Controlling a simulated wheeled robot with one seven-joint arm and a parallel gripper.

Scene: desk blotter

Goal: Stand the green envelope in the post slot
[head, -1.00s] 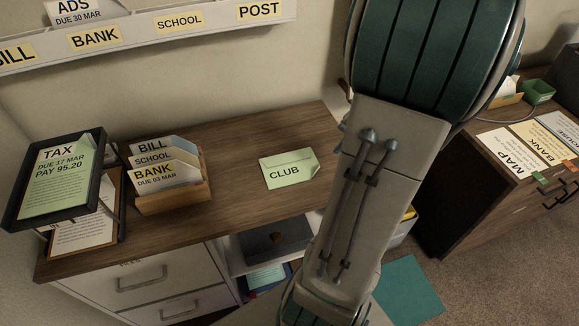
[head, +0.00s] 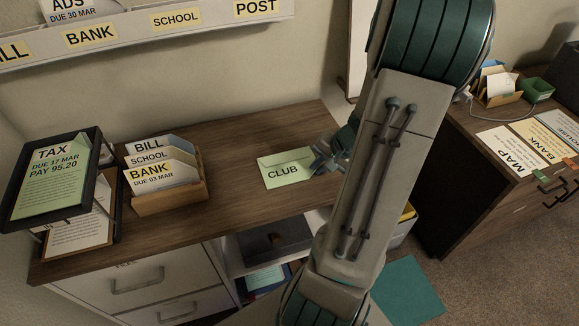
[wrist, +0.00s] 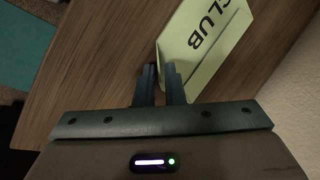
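The green envelope (head: 283,175), marked CLUB, lies on the wooden desk top in the head view. In the wrist view the envelope (wrist: 207,45) has one edge at my fingertips. My gripper (head: 322,160) is at the envelope's right end, low over the desk. In the wrist view my gripper (wrist: 160,72) has its two fingers close together with a narrow gap. The right finger overlaps the envelope and the left finger is just off its edge. No firm grip shows. The POST label (head: 257,8) is on the wall rack at the top; its slot's inside is out of frame.
The wall rack (head: 128,37) also has BANK and SCHOOL labels, with an ADS letter standing in it. The desk between holder and envelope is clear.

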